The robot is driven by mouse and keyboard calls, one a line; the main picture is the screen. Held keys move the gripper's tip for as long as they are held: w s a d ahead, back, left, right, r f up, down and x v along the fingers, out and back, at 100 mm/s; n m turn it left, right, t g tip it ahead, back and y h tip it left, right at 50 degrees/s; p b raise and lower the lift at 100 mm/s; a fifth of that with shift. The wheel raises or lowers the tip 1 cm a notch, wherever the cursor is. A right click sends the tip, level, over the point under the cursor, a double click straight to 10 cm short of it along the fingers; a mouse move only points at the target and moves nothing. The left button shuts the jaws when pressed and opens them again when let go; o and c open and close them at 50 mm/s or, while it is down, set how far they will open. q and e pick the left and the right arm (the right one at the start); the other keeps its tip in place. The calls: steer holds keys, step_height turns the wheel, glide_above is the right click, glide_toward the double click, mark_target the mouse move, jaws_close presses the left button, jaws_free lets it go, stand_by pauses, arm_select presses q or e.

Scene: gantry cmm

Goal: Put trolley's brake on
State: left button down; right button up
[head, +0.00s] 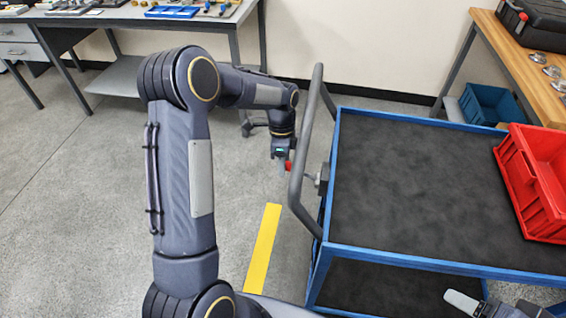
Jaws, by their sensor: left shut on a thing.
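The blue-framed trolley (440,262) with dark mat shelves stands on the right. Its grey push handle (300,180) rises at its left end. A red grip (289,165), apparently the brake lever's, shows beside the handle. A small grey bracket (321,178) sits between the handle and the trolley's frame. My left gripper (283,166) points down just left of the handle and is shut on the red grip; its fingers partly hide it. My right gripper (462,302) shows only partly at the bottom right, over the trolley's near side, and its jaws cannot be made out.
A red crate (507,160) stands on the trolley's top at the right. A wooden bench (510,48) with a black case (540,22) is behind it, with a blue bin (492,106) below. A yellow floor strip (263,248) lies left of the trolley. The floor farther left is clear.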

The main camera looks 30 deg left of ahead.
arm_select(q)
steer(key=shift+a+f+h+b, duration=0.3)
steer(key=shift+f+h+b, duration=0.2)
steer(key=shift+f, duration=0.15)
step_height(320, 180, down, 10)
steer(key=d+m+t+h+b, duration=0.1)
steer(key=t+h+b, duration=0.1)
steer(key=h+b, duration=0.8)
steer(key=shift+b, duration=2.3)
steer(key=shift+f, duration=0.1)
steer(key=c, duration=1.3)
jaws_free()
steer(key=shift+o, duration=0.7)
